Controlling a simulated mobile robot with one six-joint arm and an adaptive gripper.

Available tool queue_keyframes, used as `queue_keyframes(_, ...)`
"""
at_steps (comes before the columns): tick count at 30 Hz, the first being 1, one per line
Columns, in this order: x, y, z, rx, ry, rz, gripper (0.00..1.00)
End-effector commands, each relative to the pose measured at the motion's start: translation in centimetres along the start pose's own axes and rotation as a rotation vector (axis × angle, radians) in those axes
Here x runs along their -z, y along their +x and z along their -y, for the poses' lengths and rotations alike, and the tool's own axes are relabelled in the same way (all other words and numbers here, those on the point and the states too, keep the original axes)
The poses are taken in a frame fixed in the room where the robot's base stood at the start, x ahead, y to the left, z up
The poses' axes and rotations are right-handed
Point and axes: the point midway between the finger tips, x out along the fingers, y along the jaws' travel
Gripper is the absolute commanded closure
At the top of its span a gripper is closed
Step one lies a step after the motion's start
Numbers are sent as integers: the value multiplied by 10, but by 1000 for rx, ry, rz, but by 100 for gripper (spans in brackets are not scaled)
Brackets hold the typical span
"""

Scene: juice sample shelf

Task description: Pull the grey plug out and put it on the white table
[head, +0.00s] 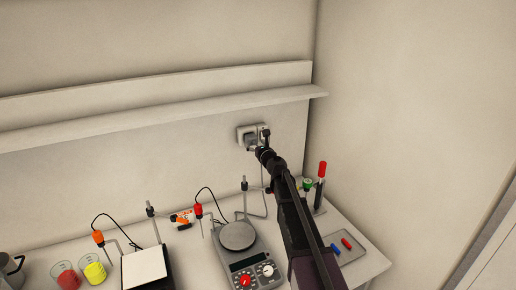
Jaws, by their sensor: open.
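The grey plug (251,139) sits in the wall socket (241,130) at the back, below the shelf. My gripper (258,146) is open at the socket, right by the plug. Its dark fingers and wrist hide part of the plug and socket, and I cannot tell whether they touch the plug. A thin cable hangs down behind my arm. The white table (203,268) runs along the wall below.
A stirrer with a round grey plate (237,236) stands left of my arm. Further left are a white-topped device (145,265) and red and yellow beakers (96,272). A red-topped stand (322,170) and grey tray (353,256) are right. The shelf (180,108) overhangs.

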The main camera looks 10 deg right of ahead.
Motion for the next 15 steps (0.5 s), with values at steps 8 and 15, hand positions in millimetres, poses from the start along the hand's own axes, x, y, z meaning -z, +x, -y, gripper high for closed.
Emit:
queue_keyframes(8,0,28,0,0,0,0,9)
queue_keyframes(15,0,36,0,0,0,0,9)
